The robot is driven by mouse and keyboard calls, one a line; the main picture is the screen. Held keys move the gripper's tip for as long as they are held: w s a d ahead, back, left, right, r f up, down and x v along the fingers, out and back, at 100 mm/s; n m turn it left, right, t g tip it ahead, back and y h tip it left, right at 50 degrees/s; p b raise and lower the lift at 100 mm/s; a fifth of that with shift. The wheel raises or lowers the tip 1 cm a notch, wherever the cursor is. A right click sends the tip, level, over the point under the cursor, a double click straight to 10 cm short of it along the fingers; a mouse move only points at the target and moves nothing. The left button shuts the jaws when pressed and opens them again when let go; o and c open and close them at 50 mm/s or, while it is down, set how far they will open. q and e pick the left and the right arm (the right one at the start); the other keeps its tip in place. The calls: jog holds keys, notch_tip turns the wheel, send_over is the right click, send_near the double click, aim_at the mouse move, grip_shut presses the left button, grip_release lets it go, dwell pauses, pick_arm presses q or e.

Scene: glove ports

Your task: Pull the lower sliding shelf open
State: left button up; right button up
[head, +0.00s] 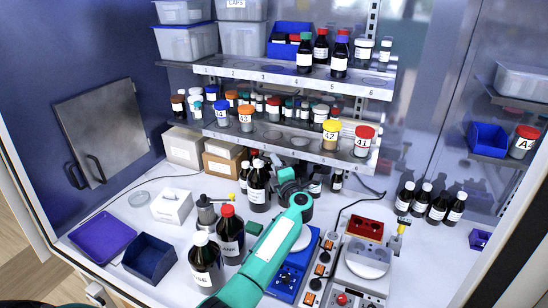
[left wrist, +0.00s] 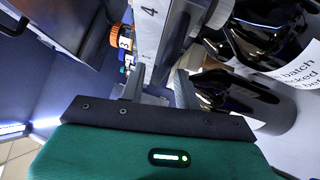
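The lower sliding shelf (head: 275,149) is a light metal shelf with a numbered front lip, below a similar upper shelf. It carries small bottles and larger jars, including a yellow-capped and a red-capped jar. My left gripper (head: 287,181) is just below and in front of its front lip, near the middle. In the left wrist view the fingers of my left gripper (left wrist: 160,76) are apart, with the lip of the lower shelf (left wrist: 152,38), marked 4, running between them. I cannot tell whether they touch it. My right gripper is not in view.
Dark bottles (head: 258,185) stand under the shelf, close to my left gripper. Two more large bottles (head: 231,235) stand left of my arm. Blue and white equipment (head: 365,262) is at right. White worktop around the purple tray (head: 102,238) is partly clear.

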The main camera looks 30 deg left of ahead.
pick_arm(q)
jog(key=shift+x, duration=1)
jog(key=shift+f, duration=0.1)
